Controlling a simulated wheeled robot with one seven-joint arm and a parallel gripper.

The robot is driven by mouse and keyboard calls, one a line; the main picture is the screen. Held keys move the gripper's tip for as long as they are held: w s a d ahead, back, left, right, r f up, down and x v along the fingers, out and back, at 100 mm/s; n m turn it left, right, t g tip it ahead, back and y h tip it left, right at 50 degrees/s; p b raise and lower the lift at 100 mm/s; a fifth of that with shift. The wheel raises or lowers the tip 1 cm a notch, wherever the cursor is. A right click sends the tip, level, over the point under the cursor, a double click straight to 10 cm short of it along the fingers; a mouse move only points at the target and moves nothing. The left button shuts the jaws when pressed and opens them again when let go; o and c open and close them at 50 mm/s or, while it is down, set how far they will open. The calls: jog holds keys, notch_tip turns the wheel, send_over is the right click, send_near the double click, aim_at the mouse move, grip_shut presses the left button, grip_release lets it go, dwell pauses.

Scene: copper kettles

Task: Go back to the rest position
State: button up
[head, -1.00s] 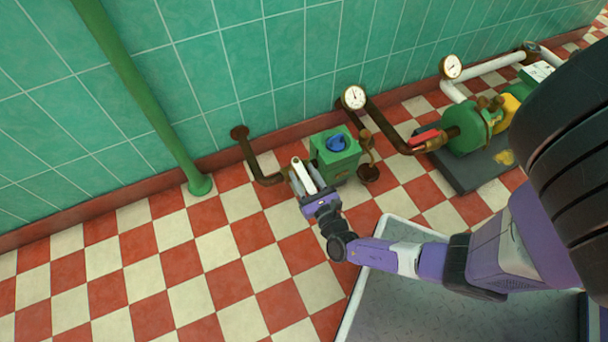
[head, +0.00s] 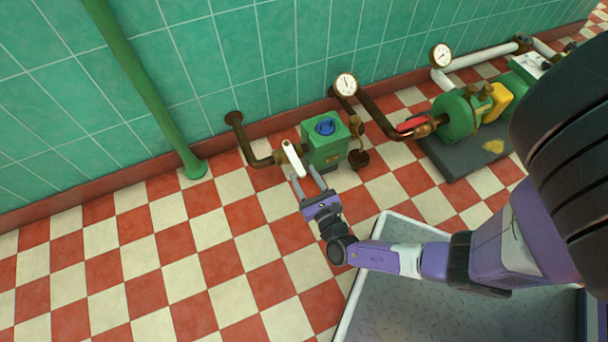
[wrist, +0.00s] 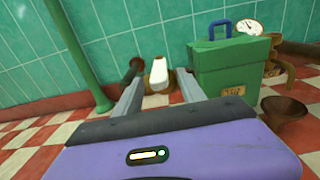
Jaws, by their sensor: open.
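My gripper (head: 309,184) is open and empty in the head view, its two grey fingers pointing toward the wall. It stands just short of a white lever handle (head: 293,159) on the brown pipe at the left of a green box (head: 326,146). In the wrist view the white handle (wrist: 158,74) shows between and beyond the fingertips (wrist: 158,88), apart from them. The green box (wrist: 228,70) with a blue handle on top is just right of the right finger in that view.
A green post (head: 150,90) meets the floor at left. A green pump (head: 458,116) with a red handle (head: 412,124) is at right. A grey metal platform (head: 430,290) lies below my arm. The checkered floor at left is clear.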

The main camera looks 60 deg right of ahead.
dwell(0.4)
jog(key=s+a+f+m+g+y, duration=0.1)
jog(key=a+f+m+g+y, duration=0.15)
jog(key=a+m+y, duration=0.75)
jog(key=s+a+r+m+t+y, duration=0.1)
jog(key=s+a+r+m, duration=0.2)
jog(key=a+r, duration=0.15)
jog(key=s+a+r+m+y, duration=0.1)
jog(key=s+a+r+m, duration=0.1)
jog(key=a+r+m, duration=0.3)
jog(key=s+a+r+m+t+p, duration=0.15)
jog(key=s+r+m, duration=0.35)
jog(key=r, duration=0.7)
jog(key=s+a+r+m+t, duration=0.1)
jog(key=s+a+r+m, duration=0.3)
jog(key=r, duration=0.8)
notch_tip(320, 180, up, 37)
jog(key=d+m+p, duration=0.1)
jog(key=p, duration=3.7)
jog(key=shift+s+d+r, duration=0.15)
jog(key=shift+s+d, duration=0.15)
jog(key=shift+s, duration=0.05)
